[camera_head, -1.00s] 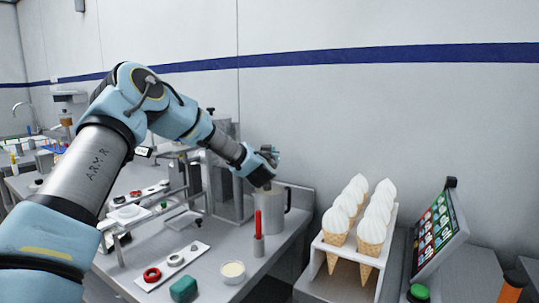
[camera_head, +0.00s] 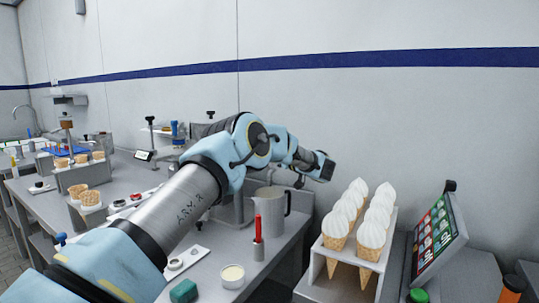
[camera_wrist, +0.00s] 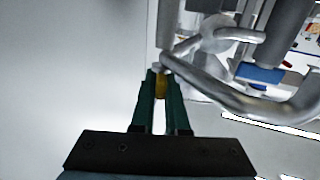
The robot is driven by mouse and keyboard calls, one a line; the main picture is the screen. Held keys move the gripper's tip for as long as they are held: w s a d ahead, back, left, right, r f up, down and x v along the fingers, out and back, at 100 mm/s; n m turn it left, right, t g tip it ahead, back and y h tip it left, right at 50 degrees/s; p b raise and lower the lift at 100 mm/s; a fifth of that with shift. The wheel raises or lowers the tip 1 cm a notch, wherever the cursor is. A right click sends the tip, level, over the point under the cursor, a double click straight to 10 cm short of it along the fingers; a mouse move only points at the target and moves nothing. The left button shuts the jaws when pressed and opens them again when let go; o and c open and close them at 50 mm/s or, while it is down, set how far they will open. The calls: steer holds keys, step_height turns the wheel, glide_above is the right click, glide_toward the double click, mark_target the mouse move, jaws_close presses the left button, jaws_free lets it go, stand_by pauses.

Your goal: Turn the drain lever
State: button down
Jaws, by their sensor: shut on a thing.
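My gripper (camera_wrist: 155,82) has two dark green fingers in the wrist view. They are shut on a small yellow piece, which looks like the grip of the drain lever (camera_wrist: 161,85). A bent silver metal tube (camera_wrist: 225,92) passes just right of the fingertips; I cannot tell whether it joins the yellow piece. In the head view my arm reaches over the counter to a spot near the wall, above and behind the steel pitcher (camera_head: 270,204). The fingers and the lever cannot be made out there, and my arm hides much of the machine.
A rack (camera_head: 322,272) of white-topped cones stands right of the pitcher, beside a tilted menu screen (camera_head: 437,240). A red stick (camera_head: 258,228) in a holder, a small cream-filled cup (camera_head: 232,275) and a green block (camera_head: 184,291) lie on the near counter. The wall is close behind.

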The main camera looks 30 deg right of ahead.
steer(key=shift+n+g+y, duration=0.5)
steer(key=shift+n+y, duration=0.4)
steer(key=shift+y, duration=0.5)
steer(key=c, duration=0.9)
jaws_free()
